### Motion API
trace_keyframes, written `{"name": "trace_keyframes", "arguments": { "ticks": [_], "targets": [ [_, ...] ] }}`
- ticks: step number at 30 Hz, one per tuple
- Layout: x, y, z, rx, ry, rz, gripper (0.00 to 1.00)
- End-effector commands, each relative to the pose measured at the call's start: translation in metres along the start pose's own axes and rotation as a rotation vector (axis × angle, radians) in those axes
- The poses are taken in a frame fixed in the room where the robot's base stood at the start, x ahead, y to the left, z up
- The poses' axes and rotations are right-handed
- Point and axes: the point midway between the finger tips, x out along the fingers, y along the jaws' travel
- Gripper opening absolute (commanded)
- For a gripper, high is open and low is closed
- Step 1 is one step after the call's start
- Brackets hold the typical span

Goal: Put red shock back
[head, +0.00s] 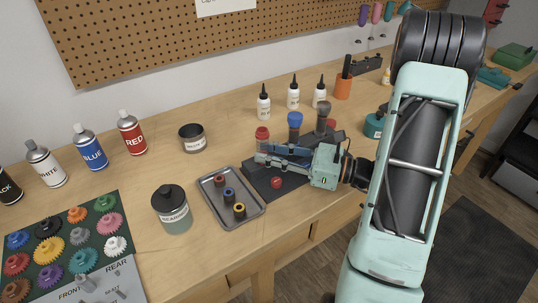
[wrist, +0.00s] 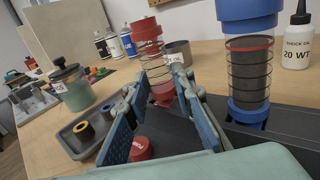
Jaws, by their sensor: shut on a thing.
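The red shock (head: 262,134) has a red top and a coil spring; it stands upright at the left of the dark stand (head: 258,183). In the wrist view the red shock (wrist: 149,45) is between the fingertips. My gripper (head: 264,153) is shut on its lower part, and the fingers hide some of it. The wrist view shows my gripper (wrist: 165,88) with its blue pads on either side of the shock. I cannot tell whether its foot is seated in the stand. A round red cap (head: 276,182) lies on the near part of the stand; it also shows in the wrist view (wrist: 140,148).
A blue shock (head: 295,122) and a dark-topped shock (head: 325,112) stand close to the right. A grey tray (head: 247,217) with three ringed parts and a jar (head: 171,211) are to the left. White oil bottles (head: 264,104) stand behind.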

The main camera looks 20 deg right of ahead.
Motion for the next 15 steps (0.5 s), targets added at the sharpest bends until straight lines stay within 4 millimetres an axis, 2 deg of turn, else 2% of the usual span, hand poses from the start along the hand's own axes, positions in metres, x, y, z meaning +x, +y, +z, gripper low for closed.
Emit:
{"name": "trace_keyframes", "arguments": {
  "ticks": [5, 6, 11, 15],
  "targets": [
    [-0.0001, 0.0000, -0.0033, 0.000, -0.001, 0.000, 0.00],
    [-0.0001, 0.0000, -0.0040, 0.000, 0.000, 0.000, 0.23],
    [-0.0001, 0.0001, -0.0030, 0.000, 0.000, 0.000, 0.40],
    [-0.0001, 0.0001, -0.0029, 0.000, 0.000, 0.000, 0.40]
  ]
}}
